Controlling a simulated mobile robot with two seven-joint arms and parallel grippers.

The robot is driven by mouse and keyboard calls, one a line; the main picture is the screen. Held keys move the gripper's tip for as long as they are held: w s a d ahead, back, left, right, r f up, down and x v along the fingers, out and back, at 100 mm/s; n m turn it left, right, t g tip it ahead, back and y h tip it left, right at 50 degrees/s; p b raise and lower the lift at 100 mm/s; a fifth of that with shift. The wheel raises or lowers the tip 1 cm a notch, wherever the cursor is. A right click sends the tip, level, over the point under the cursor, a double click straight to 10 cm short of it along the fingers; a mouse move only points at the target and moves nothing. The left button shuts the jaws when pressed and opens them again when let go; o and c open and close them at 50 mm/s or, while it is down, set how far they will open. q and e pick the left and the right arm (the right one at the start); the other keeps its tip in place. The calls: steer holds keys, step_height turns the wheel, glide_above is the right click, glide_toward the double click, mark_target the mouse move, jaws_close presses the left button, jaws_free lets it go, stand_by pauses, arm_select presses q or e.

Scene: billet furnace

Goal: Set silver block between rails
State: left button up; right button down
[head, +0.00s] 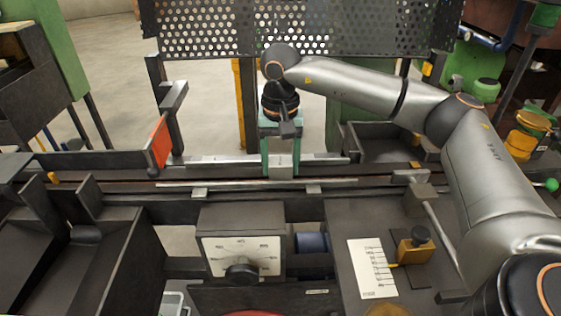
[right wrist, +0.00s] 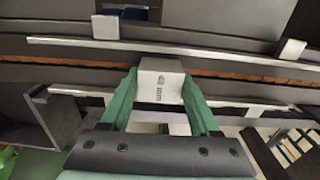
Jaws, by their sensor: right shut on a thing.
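The silver block (right wrist: 160,82) is a small light-grey block with dark markings, held between the green fingers of my right gripper (right wrist: 160,100). In the head view, my right gripper (head: 281,165) points down over the track, with the block mostly hidden between its fingers. One silver rail (head: 235,184) runs on the near side of the track and another rail (head: 322,158) on the far side. In the right wrist view, the block is between the near rail (right wrist: 190,49) and the line of the far rail (right wrist: 80,91). I cannot tell whether it touches the track. My left gripper is not in view.
A dial box (head: 241,248) stands in front of the track. A marked card (head: 371,268) and a yellow block with a black knob (head: 414,247) are at right. An orange plate (head: 160,142) stands left of the gripper. A perforated screen (head: 215,30) is behind.

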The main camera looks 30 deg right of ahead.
steer(key=shift+f, duration=0.15)
steer(key=shift+c, duration=0.2)
jaws_free()
step_height(320, 180, up, 12)
steer(key=shift+r, duration=0.25)
stand_by(0.3)
steer(key=shift+s+f, duration=0.1)
stand_by(0.3)
